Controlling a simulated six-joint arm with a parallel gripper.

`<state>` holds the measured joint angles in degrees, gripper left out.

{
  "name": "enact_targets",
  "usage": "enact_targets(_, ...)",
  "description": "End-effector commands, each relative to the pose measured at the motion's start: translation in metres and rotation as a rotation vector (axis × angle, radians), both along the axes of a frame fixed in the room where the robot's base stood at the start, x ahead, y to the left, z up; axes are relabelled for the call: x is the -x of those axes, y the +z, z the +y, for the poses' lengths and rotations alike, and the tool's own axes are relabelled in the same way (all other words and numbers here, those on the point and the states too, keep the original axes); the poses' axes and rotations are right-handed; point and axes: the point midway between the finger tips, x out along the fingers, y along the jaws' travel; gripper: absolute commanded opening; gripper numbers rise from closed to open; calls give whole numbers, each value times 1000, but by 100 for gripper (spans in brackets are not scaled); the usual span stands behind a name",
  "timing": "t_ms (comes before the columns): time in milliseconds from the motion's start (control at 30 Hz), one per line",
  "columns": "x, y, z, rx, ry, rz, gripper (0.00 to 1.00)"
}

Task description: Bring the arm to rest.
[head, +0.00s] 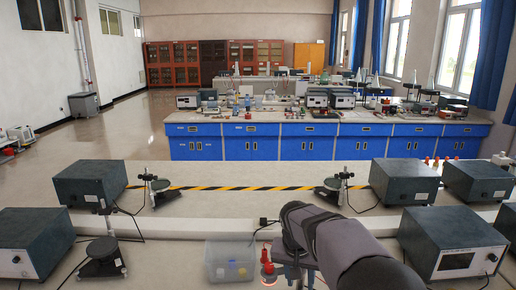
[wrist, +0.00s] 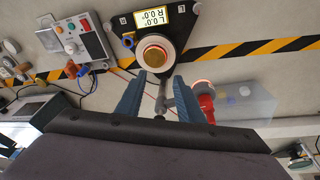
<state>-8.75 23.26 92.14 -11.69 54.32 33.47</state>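My gripper (wrist: 158,98) shows in the wrist view with its two blue fingers spread apart. A grey rod and the round brass-and-white top of a black device (wrist: 155,52) show between and beyond the fingers, with no clear contact. A red cylindrical thing (wrist: 204,97) is just right of the right finger; I cannot tell if they touch. In the head view my arm reaches in from the lower right, and my gripper (head: 291,272) is low at the bottom edge, partly hidden by the arm. A red-and-white thing (head: 268,268) stands beside it.
A clear bin (head: 229,262) with small blocks stands left of my gripper. Dark instrument boxes (head: 92,184) (head: 452,243) stand on both sides. Small stands (head: 103,258) (head: 332,190) and cables lie around. The bench behind the striped tape (head: 230,188) is largely clear in the middle.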

Motion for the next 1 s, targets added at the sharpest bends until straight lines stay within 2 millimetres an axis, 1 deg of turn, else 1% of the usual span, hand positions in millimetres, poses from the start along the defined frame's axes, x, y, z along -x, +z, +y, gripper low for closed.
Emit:
enact_targets(33,21,-3,-7,-4,25,22,34)
enact_targets(167,74,-16,-18,-21,101,80,34)
enact_targets(200,91,-21,-20,-28,123,96,34)
enact_targets(267,117,-28,-24,-37,156,119,34)
enact_targets(300,134,-33,-26,-44,177,134,34)
enact_targets(367,159,-40,-29,-53,207,154,34)
enact_targets(400,175,-45,-30,-61,225,167,34)
enact_targets(533,219,-59,-33,-79,273,199,34)
enact_targets(633,243,-67,-33,-89,300,215,34)
enact_targets(733,258,-72,-33,-96,316,224,34)
enact_targets(833,264,-74,-33,-99,323,228,34)
enact_targets(1000,266,-75,-33,-100,325,230,34)
